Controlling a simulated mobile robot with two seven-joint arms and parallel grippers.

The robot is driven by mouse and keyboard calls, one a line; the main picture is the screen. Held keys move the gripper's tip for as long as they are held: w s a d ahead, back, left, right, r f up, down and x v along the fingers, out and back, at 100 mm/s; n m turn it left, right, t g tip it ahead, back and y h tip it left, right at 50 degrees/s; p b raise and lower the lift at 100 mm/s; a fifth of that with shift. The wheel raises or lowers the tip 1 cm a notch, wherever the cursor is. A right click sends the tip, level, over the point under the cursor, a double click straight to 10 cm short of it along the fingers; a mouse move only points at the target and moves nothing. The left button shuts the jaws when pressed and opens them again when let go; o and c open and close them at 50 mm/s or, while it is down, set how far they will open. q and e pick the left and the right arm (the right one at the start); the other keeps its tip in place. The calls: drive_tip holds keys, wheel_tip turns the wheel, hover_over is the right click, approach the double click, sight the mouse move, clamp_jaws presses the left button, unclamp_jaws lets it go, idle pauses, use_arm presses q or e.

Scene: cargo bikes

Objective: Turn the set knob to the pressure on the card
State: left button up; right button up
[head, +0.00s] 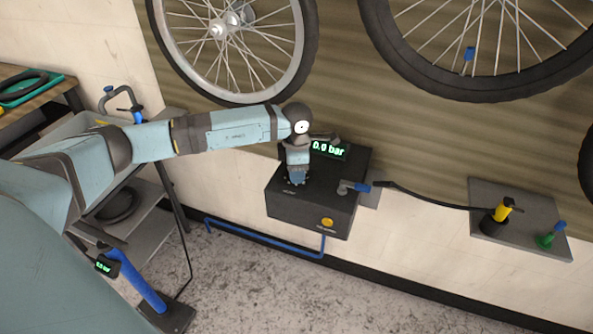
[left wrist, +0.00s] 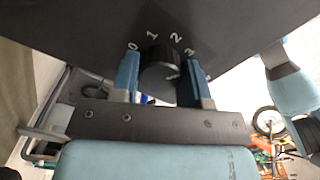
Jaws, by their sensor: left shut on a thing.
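The set knob (left wrist: 160,68) is dark and round, on the top of a black pressure box (head: 318,218). My left gripper (head: 297,180) points down onto the box and is shut on the knob; one finger is on each side of it in the left wrist view (left wrist: 161,80). White numbers 0, 1, 2 and 3 curve around the knob. A pale mark shows on its near right side; its exact reading is unclear. The box's green display (head: 329,150) reads "bar" with a blurred figure near zero. My right gripper is out of view. I make out no card.
A blue-handled lever (head: 355,187) and a yellow button (head: 327,222) are on the box. A black hose (head: 430,201) runs right to a grey plate (head: 553,247) with yellow and green fittings. Bike wheels (head: 303,45) hang above. A blue pump (head: 137,280) stands at lower left.

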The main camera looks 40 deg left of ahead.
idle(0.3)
use_arm(q)
drive_tip(key=o, duration=0.9)
wheel_tip(320, 180, up, 14)
drive_tip(key=shift+f, duration=0.1)
